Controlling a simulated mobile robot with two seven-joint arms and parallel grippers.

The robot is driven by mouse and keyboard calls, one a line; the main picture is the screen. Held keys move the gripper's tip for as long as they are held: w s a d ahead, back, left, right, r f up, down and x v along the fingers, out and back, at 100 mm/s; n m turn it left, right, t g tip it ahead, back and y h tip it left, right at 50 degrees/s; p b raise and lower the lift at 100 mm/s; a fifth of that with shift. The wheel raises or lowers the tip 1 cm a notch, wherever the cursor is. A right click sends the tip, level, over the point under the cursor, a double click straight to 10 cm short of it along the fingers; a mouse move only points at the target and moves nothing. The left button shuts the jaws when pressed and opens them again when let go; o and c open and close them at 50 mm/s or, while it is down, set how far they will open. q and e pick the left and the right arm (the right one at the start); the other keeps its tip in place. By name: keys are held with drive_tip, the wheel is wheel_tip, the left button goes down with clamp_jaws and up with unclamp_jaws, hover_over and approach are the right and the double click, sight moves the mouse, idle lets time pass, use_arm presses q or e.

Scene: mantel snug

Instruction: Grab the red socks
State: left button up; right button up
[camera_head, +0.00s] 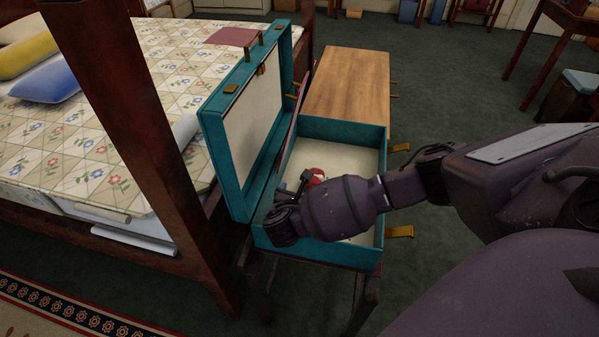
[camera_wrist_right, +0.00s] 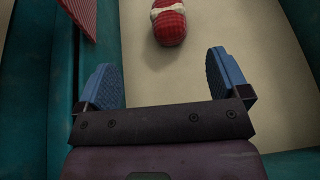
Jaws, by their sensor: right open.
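The red socks (camera_head: 316,176) are a rolled red bundle with a white band, lying on the cream floor of an open teal suitcase (camera_head: 345,130). In the right wrist view the bundle (camera_wrist_right: 169,28) lies at the top centre, just beyond my fingertips. My right gripper (camera_wrist_right: 163,68) is open and empty, its two blue fingers spread wide inside the case. In the head view my right arm reaches in from the right and partly hides the case interior and the gripper. My left gripper is not in view.
The raised suitcase lid (camera_head: 243,130) stands at the left of the case. A wooden surface (camera_head: 347,80) lies behind it. A bed with a patterned cover (camera_head: 150,60) and a dark post (camera_head: 150,150) are at left. A red ribbed strip (camera_wrist_right: 82,14) shows near the case wall.

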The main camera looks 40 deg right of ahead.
sight(313, 181)
drive_tip(key=shift+w+d+f, duration=0.1)
drive_tip(key=shift+d+f, duration=0.45)
drive_tip(key=shift+f, duration=0.3)
drive_tip(key=b+x, duration=0.2)
drive_tip(key=x, duration=0.3)
drive_tip(key=shift+d+f, duration=0.1)
drive_tip(key=shift+w+d+b, duration=0.25)
drive_tip(key=shift+d+b, duration=0.1)
drive_tip(key=shift+d, duration=0.1)
drive_tip(key=b+x, duration=0.1)
drive_tip(key=x, duration=0.3)
drive_tip(key=shift+d+f+b, duration=0.25)
drive_tip(key=shift+f+b, duration=0.05)
drive_tip(key=shift+b, duration=0.1)
drive_tip(key=shift+w+d, duration=0.2)
drive_tip(key=shift+d, duration=0.05)
drive_tip(key=shift+w+d+r, duration=0.1)
drive_tip(key=shift+w, duration=0.1)
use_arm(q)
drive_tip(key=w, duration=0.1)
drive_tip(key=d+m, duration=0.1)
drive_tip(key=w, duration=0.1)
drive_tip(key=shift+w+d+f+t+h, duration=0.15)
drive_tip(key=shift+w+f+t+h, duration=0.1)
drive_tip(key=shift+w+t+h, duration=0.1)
use_arm(e)
drive_tip(key=shift+h, duration=0.3)
drive_tip(key=shift+c, duration=0.4)
